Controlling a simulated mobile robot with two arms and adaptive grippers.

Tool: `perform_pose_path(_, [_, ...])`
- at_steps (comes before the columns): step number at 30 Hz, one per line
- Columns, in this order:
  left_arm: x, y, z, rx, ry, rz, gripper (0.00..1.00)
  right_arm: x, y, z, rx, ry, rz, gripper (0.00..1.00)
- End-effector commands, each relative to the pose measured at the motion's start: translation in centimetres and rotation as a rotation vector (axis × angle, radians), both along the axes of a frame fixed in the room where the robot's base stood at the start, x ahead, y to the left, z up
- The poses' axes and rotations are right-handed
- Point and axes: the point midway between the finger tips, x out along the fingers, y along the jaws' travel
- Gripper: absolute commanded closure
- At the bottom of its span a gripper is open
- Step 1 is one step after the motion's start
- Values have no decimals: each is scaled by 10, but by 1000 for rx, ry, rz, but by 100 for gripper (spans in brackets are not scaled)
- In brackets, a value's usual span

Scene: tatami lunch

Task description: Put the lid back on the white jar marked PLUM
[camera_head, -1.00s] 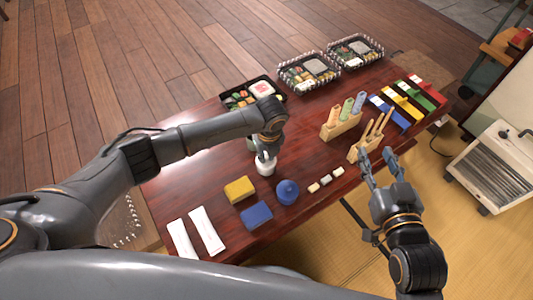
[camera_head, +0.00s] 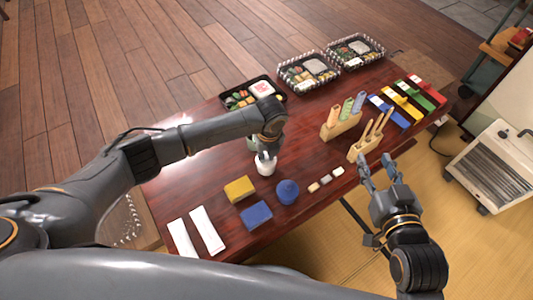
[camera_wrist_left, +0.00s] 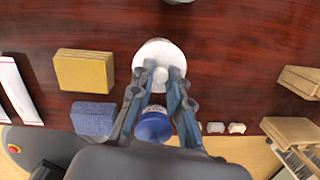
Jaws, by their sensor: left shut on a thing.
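A white jar (camera_head: 265,168) stands on the dark red table below my left gripper (camera_head: 265,153). In the left wrist view, my left gripper (camera_wrist_left: 161,78) is shut on the knob of a round white lid (camera_wrist_left: 150,54). The lid is at the jar, but I cannot tell whether it is seated or slightly above. No PLUM marking is readable. My right gripper (camera_head: 376,159) is open and empty off the table's near right edge.
A blue lidded jar (camera_head: 287,191), yellow block (camera_head: 239,188) and blue block (camera_head: 256,215) stand nearby. A greenish jar (camera_head: 251,143) is partly hidden behind my left gripper. Wooden holders (camera_head: 340,126) and bento boxes (camera_head: 308,71) stand farther back.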

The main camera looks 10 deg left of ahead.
Motion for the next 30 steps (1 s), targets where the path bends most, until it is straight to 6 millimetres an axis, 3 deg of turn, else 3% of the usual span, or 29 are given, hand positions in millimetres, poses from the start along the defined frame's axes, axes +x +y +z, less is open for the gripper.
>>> perform_pose_path(7, [0, 0, 0, 0, 0, 0, 100, 0, 0, 0, 0, 0, 0, 60])
perform_pose_path(8, [0, 0, 0, 0, 0, 0, 81, 0, 0, 0, 0, 0, 0, 60])
perform_pose_path(11, [0, 0, 0, 0, 0, 0, 61, 0, 0, 0, 0, -1, -1, 60])
perform_pose_path(12, [0, 0, 0, 0, 0, 0, 57, 0, 0, 0, -1, -1, -1, 60])
perform_pose_path(18, [0, 0, 0, 0, 0, 0, 57, 0, 0, 0, 0, -2, -1, 60])
perform_pose_path(21, [0, 0, 0, 0, 0, 0, 36, 0, 0, 0, 0, -2, 0, 60])
perform_pose_path(22, [0, 0, 0, 0, 0, 0, 34, 0, 0, 0, 0, -2, 0, 60])
perform_pose_path(30, [0, 0, 0, 0, 0, 0, 34, -1, 0, 0, -2, 1, 2, 60])
